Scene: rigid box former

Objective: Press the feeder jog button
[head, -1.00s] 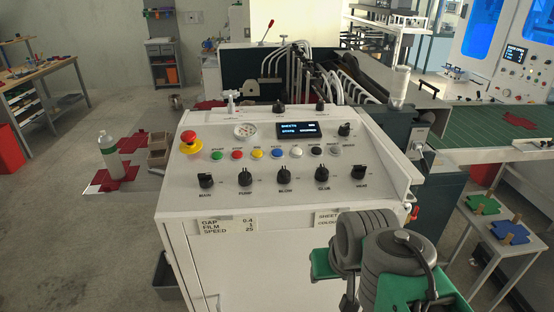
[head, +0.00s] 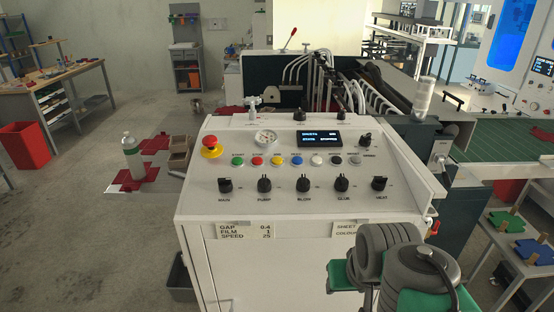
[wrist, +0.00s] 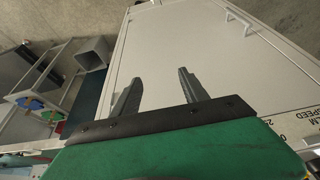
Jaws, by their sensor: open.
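The control panel (head: 200,187) is the sloping white top of a cabinet, in the middle of the head view. Its row of small round buttons includes green (head: 238,161), red (head: 257,161), yellow (head: 277,160), blue (head: 297,159), white (head: 317,160), black (head: 336,160) and grey (head: 355,159) ones. The labels are too small to tell surely which is the feeder jog button. In the wrist view my gripper (wrist: 160,76) is open and empty, its two grey fingers apart in front of the cabinet's white front. No button shows there.
A red emergency stop (head: 212,147) on a yellow base sits at the panel's left. Black knobs (head: 264,185) line its front, below the buttons. A gauge (head: 265,138) and a lit display (head: 319,138) stand behind. A small table (head: 497,243) with coloured pieces is at right.

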